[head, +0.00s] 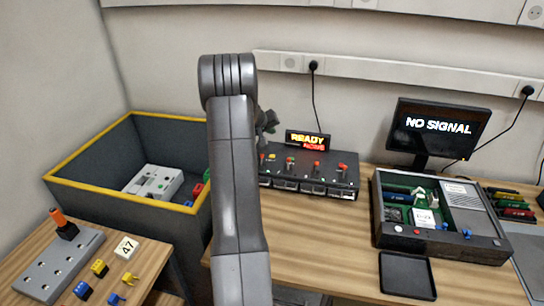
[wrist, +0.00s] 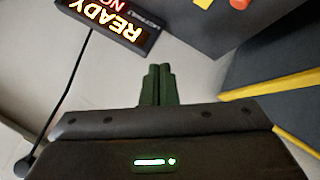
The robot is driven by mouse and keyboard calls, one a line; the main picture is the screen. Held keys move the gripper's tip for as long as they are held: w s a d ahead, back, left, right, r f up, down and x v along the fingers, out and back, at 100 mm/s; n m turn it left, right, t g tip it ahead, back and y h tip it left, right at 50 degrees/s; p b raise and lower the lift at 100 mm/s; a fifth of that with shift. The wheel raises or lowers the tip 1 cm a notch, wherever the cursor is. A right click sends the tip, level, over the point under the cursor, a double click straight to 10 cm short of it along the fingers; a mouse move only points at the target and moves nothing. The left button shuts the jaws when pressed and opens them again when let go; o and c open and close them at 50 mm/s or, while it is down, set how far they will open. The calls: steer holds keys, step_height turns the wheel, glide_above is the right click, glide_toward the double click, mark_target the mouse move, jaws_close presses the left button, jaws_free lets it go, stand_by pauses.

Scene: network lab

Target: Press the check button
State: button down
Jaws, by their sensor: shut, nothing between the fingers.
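A black switch box (head: 315,188) with several red-tipped levers and a row of ports stands on the right-hand bench against the wall. A lit sign (head: 308,139) behind it reads READY, with red text below; it also shows upside down in the wrist view (wrist: 112,24). I cannot make out a button marked check in either view; my arm covers part of the head view. My gripper (wrist: 155,84) is shut and empty, with its two dark green fingers together. In the head view it is mostly hidden behind my arm, in the air near the box's left end.
A grey bin (head: 92,203) with a yellow rim stands left, holding a white box (head: 154,184). An open device case (head: 438,215), a black tray (head: 407,276) and a NO SIGNAL monitor (head: 437,127) are at right. The bench front between is clear.

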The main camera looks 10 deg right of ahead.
steer(key=b, duration=0.4)
glide_above(271, 158)
step_height(271, 158, down, 7)
steer(key=shift+f, duration=0.1)
steer(key=shift+f+b, duration=0.8)
steer(key=shift+b, duration=0.2)
stand_by(1.3)
steer(key=shift+f+b, duration=0.45)
steer(key=shift+b, duration=0.4)
steer(key=shift+f+b, duration=0.35)
steer(key=shift+b, duration=0.3)
stand_by(0.3)
steer(key=shift+r, duration=0.8)
steer(key=shift+p, duration=0.3)
